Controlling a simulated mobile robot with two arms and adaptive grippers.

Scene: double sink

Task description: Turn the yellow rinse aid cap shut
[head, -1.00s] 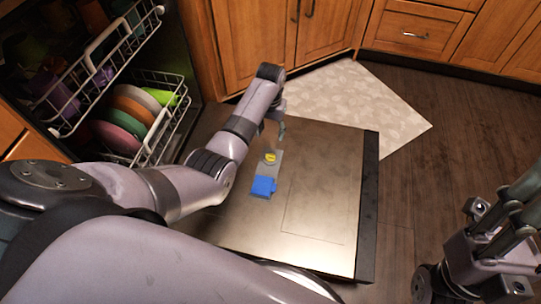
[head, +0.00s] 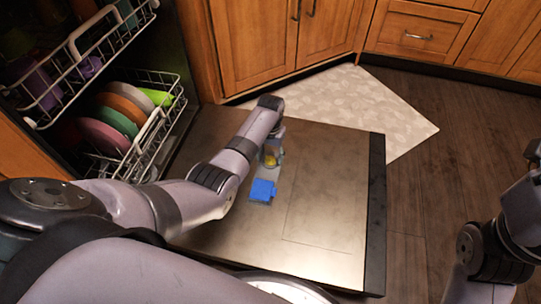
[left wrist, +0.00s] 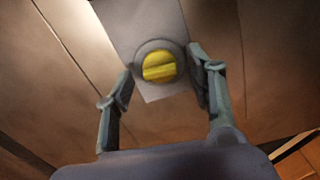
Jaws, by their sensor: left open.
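The yellow rinse aid cap (head: 270,160) is set in a grey dispenser panel on the inner face of the lowered dishwasher door (head: 330,190). In the left wrist view the round cap (left wrist: 158,66) has a raised ridge running nearly level across it. My left gripper (head: 273,153) is over the cap in the head view, partly hiding it. In the left wrist view my left gripper (left wrist: 161,68) is open, one finger on each side of the cap; I cannot tell whether they touch it. My right arm is at the right edge of the head view, its gripper mostly cut off.
A blue dispenser part (head: 262,190) is beside the cap, toward the near side of the door. The lower rack (head: 143,140) with coloured plates stands in the dishwasher at left. Wooden cabinets (head: 260,45) line the back; a pale mat (head: 350,105) lies behind the door.

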